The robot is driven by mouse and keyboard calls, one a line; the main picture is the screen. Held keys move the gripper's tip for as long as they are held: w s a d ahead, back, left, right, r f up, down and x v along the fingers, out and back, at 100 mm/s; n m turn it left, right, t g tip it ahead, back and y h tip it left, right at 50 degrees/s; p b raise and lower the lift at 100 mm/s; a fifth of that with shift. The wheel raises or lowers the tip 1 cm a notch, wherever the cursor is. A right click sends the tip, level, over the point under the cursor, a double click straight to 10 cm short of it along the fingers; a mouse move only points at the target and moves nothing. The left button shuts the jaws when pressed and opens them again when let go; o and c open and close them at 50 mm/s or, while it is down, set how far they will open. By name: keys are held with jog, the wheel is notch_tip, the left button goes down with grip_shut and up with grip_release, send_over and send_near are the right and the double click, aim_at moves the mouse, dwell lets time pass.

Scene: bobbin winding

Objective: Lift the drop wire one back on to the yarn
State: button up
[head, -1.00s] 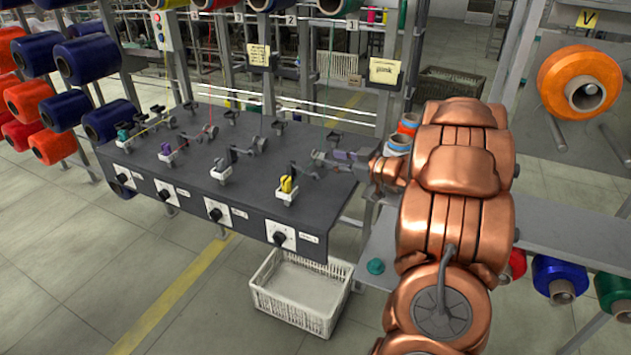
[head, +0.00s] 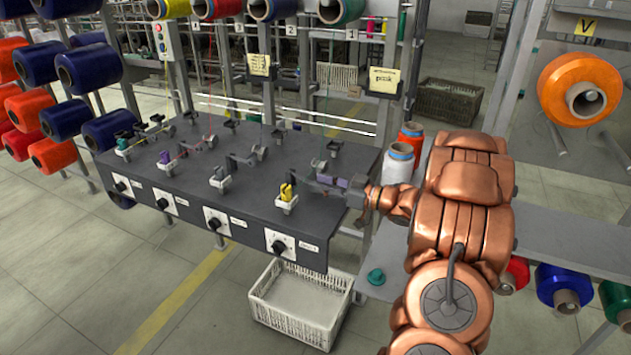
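My gripper (head: 308,179) is small in view, over the right end of the dark winding table (head: 262,228). Its tip is close to the yellow part in the white holder (head: 287,200) at the rightmost station. I cannot tell whether they touch or whether the fingers are open. Behind the gripper is the metal winding arm (head: 333,147) of that station. A thin yarn runs down toward it from a green spool (head: 341,10). The drop wire itself is too fine to make out.
Similar stations with white holders (head: 220,178) stand to the left. Black knobs (head: 279,246) line the table's front face. A white crate (head: 300,304) is on the floor below. White and orange cones (head: 398,163) stand near my arm.

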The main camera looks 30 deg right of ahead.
aim_at(304, 180)
jog(key=shift+x, duration=1.1)
grip_shut()
